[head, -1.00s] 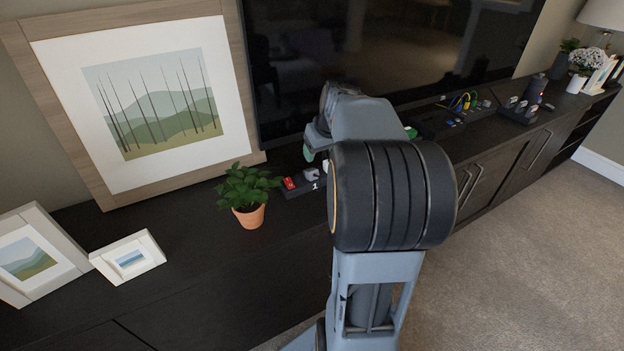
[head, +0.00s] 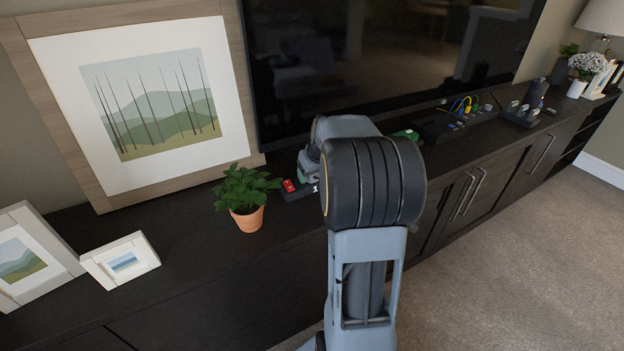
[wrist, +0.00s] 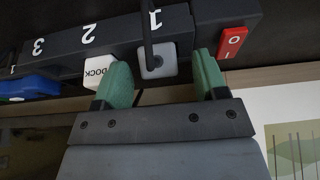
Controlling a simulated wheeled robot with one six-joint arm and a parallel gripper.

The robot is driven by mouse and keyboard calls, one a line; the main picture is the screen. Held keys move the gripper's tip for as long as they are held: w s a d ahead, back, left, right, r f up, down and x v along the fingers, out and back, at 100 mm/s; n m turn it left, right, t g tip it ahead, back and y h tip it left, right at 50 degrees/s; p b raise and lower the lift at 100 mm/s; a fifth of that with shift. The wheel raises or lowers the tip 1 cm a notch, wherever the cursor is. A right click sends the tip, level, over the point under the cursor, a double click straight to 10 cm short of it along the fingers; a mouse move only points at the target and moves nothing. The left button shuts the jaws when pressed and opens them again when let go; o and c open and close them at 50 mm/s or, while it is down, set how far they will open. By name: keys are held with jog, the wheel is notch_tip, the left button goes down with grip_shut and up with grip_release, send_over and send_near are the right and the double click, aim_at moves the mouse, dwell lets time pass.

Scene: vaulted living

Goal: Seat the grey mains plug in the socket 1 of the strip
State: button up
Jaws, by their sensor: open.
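The grey mains plug (wrist: 157,60) shows in the wrist view at the place marked 1 on the dark strip (wrist: 182,28), with a dark cord rising from it. I cannot tell how deep it sits in the socket. My gripper (wrist: 161,72) is open, with one green finger on either side of the plug. I cannot tell whether the fingers touch it. In the head view my arm hides the plug and most of the strip (head: 298,195); only the end near the red switch (head: 289,186) shows.
A white plug marked DOCK (wrist: 97,75) stands close by the left finger in the wrist view. A potted plant (head: 247,205) stands left of the strip. The television (head: 380,60) is behind. A box with coloured wires (head: 455,115) lies farther right.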

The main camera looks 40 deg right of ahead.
jog(key=shift+c, duration=0.5)
jog(key=c, duration=1)
